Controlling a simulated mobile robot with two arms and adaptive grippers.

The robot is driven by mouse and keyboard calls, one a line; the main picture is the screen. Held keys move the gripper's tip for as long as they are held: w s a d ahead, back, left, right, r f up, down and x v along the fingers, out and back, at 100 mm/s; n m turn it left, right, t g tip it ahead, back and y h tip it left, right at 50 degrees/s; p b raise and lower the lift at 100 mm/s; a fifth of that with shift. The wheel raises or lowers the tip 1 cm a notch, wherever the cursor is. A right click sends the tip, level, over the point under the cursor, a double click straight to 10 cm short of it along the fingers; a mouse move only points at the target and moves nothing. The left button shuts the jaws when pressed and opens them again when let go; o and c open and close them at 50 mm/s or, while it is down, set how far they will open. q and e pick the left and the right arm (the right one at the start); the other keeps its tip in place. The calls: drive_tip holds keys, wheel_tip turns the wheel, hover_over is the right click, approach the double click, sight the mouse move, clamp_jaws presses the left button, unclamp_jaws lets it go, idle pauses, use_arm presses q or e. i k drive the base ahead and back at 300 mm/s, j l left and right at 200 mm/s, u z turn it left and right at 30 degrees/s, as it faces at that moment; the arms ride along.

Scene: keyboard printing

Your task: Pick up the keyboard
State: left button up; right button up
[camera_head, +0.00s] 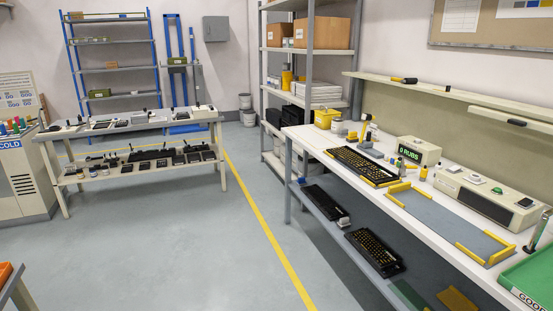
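A black keyboard (360,163) with yellowish keys lies on the white top of the workbench (335,138) at the right. Its near end sits by a yellow corner bracket. Two more dark keyboards lie on the bench's lower shelf, one farther back (322,207) and one nearer (374,251). Neither of my grippers shows in the head view, and nothing is seen holding any keyboard.
A grey mat (437,213) with yellow brackets lies on the bench, near a display box (418,151) and a grey control box (487,197). A green tray (533,276) is at the near right. Open grey floor (190,240) lies left of the bench.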

sight(374, 172)
drive_tip(key=i+z, duration=0.2)
drive_tip(key=i, duration=0.3)
drive_tip(key=i+j+z, duration=0.2)
drive_tip(key=i, duration=0.25)
drive_tip(key=i+j+z, duration=0.2)
drive_tip(key=i, duration=0.25)
drive_tip(key=i+j+z, duration=0.15)
drive_tip(key=i+j, duration=0.15)
drive_tip(key=i, duration=0.15)
